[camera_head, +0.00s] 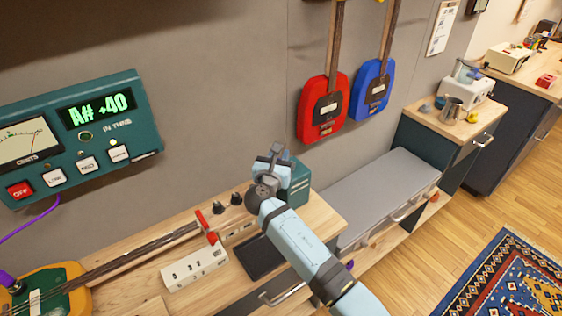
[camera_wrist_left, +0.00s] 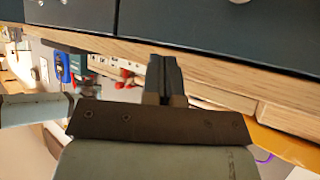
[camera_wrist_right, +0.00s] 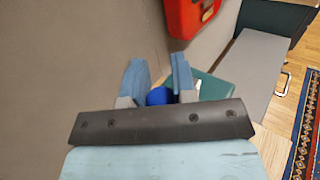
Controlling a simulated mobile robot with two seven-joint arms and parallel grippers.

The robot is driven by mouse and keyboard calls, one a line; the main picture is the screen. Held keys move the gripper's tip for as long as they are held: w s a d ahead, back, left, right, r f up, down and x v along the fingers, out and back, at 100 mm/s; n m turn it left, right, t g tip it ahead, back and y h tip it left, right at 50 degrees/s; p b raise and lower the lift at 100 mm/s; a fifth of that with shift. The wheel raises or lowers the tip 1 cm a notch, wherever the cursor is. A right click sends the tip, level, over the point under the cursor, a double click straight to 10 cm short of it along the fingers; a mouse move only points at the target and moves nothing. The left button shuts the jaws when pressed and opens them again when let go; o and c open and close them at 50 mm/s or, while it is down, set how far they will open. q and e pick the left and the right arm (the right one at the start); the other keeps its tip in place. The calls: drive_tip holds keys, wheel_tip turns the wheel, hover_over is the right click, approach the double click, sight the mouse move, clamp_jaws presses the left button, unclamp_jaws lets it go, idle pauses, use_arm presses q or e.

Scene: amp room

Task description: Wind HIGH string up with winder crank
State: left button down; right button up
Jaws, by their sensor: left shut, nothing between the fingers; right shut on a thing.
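An instrument with a green and orange body (camera_head: 52,290) lies on the wooden bench, its neck (camera_head: 140,250) running to a headstock with black pegs. A red piece (camera_head: 204,222) stands by the headstock; I cannot tell whether it is a peg. The green tuner (camera_head: 108,112) reads A# +40. My right gripper (camera_head: 272,160) is raised beyond the headstock. In the right wrist view it is shut on a blue rounded thing (camera_wrist_right: 158,96), mostly hidden; I cannot tell whether this is the winder crank. My left gripper (camera_wrist_left: 164,78) is shut and empty near the wooden edge.
A teal box (camera_head: 298,185) sits just behind my right gripper. A white numbered block (camera_head: 195,268) and a dark tray (camera_head: 262,255) are on the bench. Red (camera_head: 322,108) and blue (camera_head: 369,92) instruments hang on the wall. A grey-topped bench (camera_head: 385,185) is at right.

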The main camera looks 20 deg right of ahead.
use_arm(q)
drive_tip(key=shift+f+b, duration=0.35)
drive_tip(key=shift+f, duration=0.1)
use_arm(e)
drive_tip(key=shift+w+m+g+h, duration=0.2)
drive_tip(key=shift+m+g+h, duration=0.4)
drive_tip(key=shift+h, duration=0.15)
drive_tip(key=shift+w+m+g+h, duration=0.2)
drive_tip(key=shift+m+g+h, duration=0.35)
drive_tip(key=shift+h, duration=0.2)
drive_tip(key=shift+m+h, duration=0.25)
drive_tip(key=shift+h, duration=0.05)
drive_tip(key=o, duration=0.9)
drive_tip(key=shift+w, duration=0.1)
